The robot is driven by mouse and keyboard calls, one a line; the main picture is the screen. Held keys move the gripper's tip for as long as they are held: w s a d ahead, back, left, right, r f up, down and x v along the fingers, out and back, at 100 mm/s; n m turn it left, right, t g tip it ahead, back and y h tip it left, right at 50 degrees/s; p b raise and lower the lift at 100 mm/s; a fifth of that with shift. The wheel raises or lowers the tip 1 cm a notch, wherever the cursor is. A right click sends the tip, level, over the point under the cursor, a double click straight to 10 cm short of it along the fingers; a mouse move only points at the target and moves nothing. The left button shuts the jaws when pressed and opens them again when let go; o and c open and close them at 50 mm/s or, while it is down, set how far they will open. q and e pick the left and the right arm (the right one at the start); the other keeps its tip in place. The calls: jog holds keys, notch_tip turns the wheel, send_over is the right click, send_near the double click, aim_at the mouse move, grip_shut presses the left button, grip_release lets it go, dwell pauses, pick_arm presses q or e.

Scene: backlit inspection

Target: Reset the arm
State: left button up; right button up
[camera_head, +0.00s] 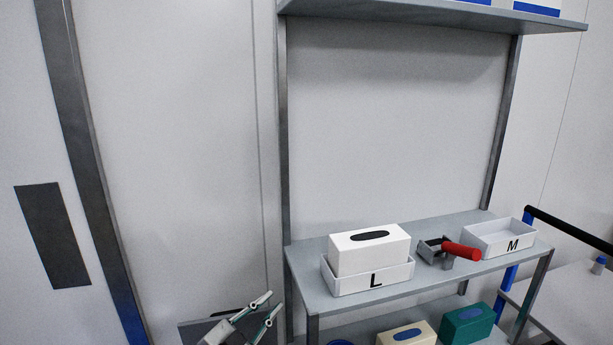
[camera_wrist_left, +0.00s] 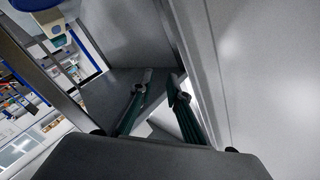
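My left gripper (camera_head: 268,308) shows at the bottom of the head view, left of the shelf unit. Its two fingers are apart with nothing between them. It also shows in the left wrist view (camera_wrist_left: 160,88), open and empty. My right gripper is not in either view.
A grey shelf (camera_head: 312,294) holds a white tissue box (camera_head: 350,254) in a tray marked L (camera_head: 345,285), a red-handled tool (camera_head: 461,251) and an empty tray marked M (camera_head: 513,245). Cream (camera_head: 405,335) and green (camera_head: 467,324) boxes sit below. A wall panel (camera_head: 190,140) stands at left.

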pick_arm(q)
jog(key=s+a+f+n+g+y, duration=0.25)
jog(key=s+a+f+y, duration=0.2)
jog(key=s+a, duration=0.5)
jog(key=s+a+f+n+g+y, duration=0.25)
jog(key=s+a+y, duration=0.25)
jog(key=s+a, duration=0.5)
jog(key=s+a+f+n+g+y, duration=0.1)
jog(key=s+a+f+g+y, duration=0.3)
jog(key=s+a, duration=0.6)
jog(key=d+f+n+t+h, duration=0.1)
jog(key=d+f+t+h, duration=0.1)
jog(key=d+f, duration=0.5)
jog(key=d+f+n+t+h, duration=0.2)
jog(key=d+f+h, duration=0.3)
jog(key=d, duration=0.6)
jog(key=shift+d+f, duration=0.25)
jog(key=shift+f, duration=0.7)
